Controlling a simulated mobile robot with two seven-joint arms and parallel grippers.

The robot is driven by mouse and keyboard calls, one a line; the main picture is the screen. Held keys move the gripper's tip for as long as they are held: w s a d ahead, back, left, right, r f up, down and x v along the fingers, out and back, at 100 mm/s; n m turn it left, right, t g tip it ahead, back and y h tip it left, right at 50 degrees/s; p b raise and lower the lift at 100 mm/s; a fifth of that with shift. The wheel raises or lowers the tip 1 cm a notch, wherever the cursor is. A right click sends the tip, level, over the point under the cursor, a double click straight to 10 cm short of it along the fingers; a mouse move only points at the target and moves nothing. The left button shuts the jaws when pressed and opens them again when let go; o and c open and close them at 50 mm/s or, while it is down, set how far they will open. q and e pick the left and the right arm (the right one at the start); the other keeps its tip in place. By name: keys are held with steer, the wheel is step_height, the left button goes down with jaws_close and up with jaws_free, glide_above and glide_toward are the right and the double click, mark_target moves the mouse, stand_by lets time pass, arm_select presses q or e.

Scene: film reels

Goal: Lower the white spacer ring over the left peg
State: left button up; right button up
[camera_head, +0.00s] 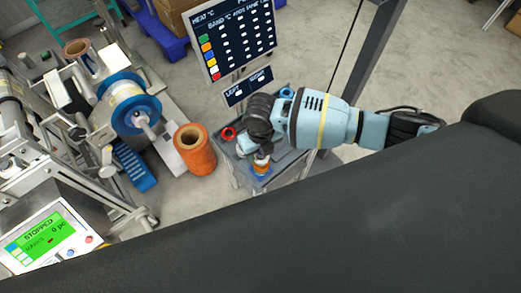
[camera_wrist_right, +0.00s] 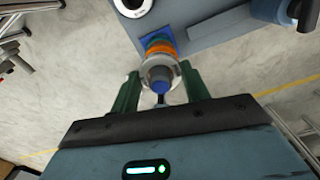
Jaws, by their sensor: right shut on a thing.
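My right gripper (camera_head: 262,152) is over the near corner of the grey cart, its fingers pointing down. In the right wrist view its two green fingers (camera_wrist_right: 160,92) are shut on the white spacer ring (camera_wrist_right: 147,72), one on each side. A grey peg top (camera_wrist_right: 160,74) shows within the ring's opening; whether the ring is around the peg or just above it I cannot tell. Beyond the ring, a stack of orange and other coloured rings (camera_wrist_right: 160,48) sits on a blue base (camera_wrist_right: 150,38). The orange ring (camera_head: 261,169) also shows in the head view. My left gripper is not in view.
A red ring (camera_head: 229,134) and a blue ring (camera_head: 287,92) are on the cart (camera_head: 285,160). A sign reading left and right (camera_head: 248,87) stands behind. An orange roll (camera_head: 195,150) stands left of the cart, next to the winding machine (camera_head: 130,105).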

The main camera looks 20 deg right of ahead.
steer(key=shift+f, duration=0.5)
steer(key=o, duration=0.9)
steer(key=shift+o, duration=0.8)
